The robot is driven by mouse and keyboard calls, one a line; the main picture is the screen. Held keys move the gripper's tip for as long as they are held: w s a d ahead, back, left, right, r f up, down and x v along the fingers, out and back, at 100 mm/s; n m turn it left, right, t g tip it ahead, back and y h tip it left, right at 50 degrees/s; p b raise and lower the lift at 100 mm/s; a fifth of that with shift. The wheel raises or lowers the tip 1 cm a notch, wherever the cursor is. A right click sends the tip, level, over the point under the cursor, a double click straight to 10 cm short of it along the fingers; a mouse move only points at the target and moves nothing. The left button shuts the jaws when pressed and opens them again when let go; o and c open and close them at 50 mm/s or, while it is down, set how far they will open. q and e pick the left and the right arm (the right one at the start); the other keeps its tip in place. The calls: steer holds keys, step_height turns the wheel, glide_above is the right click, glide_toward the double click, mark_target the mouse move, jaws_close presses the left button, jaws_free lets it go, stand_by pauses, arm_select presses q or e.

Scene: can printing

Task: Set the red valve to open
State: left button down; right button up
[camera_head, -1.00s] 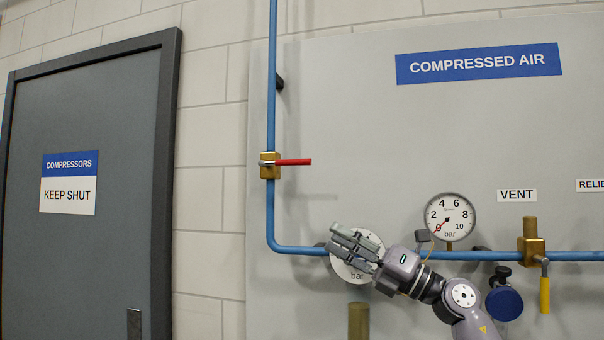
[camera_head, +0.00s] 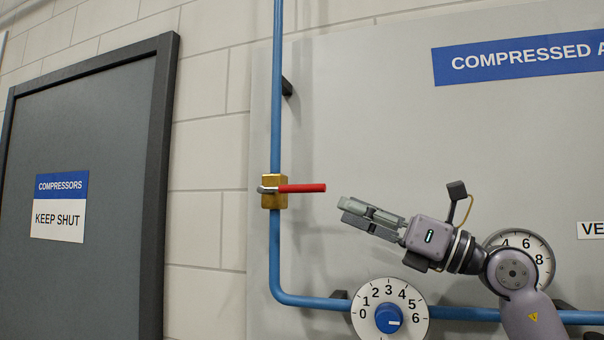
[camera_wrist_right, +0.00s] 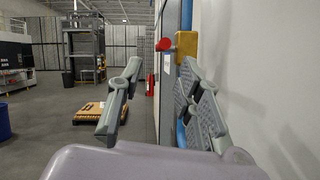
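The red valve is a red lever handle (camera_head: 302,188) on a brass body (camera_head: 274,192), set in the vertical blue pipe (camera_head: 277,110). The lever lies horizontal, crosswise to the pipe, pointing right. My right gripper (camera_head: 347,208) is just right of and slightly below the lever's free end, apart from it. In the right wrist view my right gripper (camera_wrist_right: 162,70) has its fingers spread with nothing between them. The red lever end (camera_wrist_right: 164,45) and brass body (camera_wrist_right: 186,46) show beyond the fingertips there. My left gripper is not in view.
A blue-knobbed dial (camera_head: 388,318) is below my right arm. A pressure gauge (camera_head: 535,250) is partly hidden behind the arm. The grey panel (camera_head: 370,110) is clear above the lever. A grey door (camera_head: 90,130) is at left.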

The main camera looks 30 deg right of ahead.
mark_target(302, 189)
steer(key=p+x, duration=0.4)
steer(key=x, duration=0.6)
steer(key=shift+d+r+p, duration=0.1)
steer(key=shift+r+p, duration=0.05)
steer(key=shift+p, duration=0.2)
steer(key=shift+w+a, duration=0.2)
steer(key=shift+w, duration=0.25)
steer(key=shift+c, duration=0.5)
jaws_close()
